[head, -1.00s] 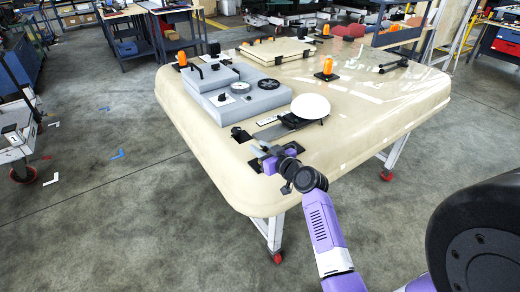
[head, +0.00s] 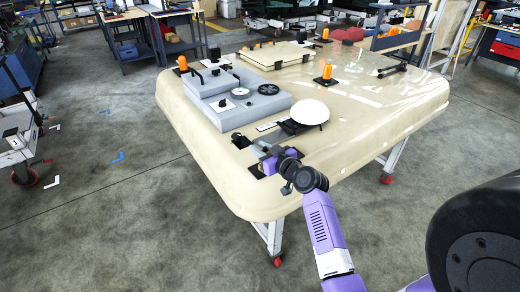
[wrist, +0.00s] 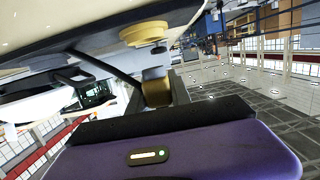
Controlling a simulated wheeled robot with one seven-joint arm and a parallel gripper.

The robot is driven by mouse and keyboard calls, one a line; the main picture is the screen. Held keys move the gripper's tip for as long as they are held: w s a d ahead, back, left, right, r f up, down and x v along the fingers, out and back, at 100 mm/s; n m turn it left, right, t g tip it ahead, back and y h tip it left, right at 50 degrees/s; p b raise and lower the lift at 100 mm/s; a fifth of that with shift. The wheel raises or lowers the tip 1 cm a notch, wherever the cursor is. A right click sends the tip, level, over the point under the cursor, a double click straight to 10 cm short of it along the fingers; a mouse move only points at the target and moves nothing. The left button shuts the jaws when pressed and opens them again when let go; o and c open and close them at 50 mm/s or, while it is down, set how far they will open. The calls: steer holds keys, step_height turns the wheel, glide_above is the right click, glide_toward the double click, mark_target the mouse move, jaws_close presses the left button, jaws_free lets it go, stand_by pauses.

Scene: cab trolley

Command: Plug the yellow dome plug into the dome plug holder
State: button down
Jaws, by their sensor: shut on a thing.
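My gripper (head: 262,152) is at the near corner of the cream cab roof (head: 215,160), above a black plate (head: 268,170). In the wrist view the dark jaws (wrist: 158,88) are shut on a dull yellow piece, which I take to be the yellow dome plug (wrist: 157,91). A round yellow flanged part (wrist: 145,33) shows just beyond the jaws, against the pale roof surface. I cannot tell whether it belongs to the plug or to the holder. A small black fitting (head: 240,139) stands on the roof just left of my gripper. I cannot tell which fitting is the dome plug holder.
A white dome (head: 310,112) on a dark base sits just behind my gripper. A grey stepped unit (head: 245,100) with dials lies farther back left. Orange beacons (head: 326,73) and a black handle (head: 392,70) stand on the roof. The right front roof is clear.

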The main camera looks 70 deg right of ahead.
steer(key=shift+r, duration=0.3)
steer(key=shift+r+p, duration=0.35)
steer(key=shift+p, duration=0.05)
steer(key=shift+r+p, duration=0.4)
steer(key=shift+r, duration=0.2)
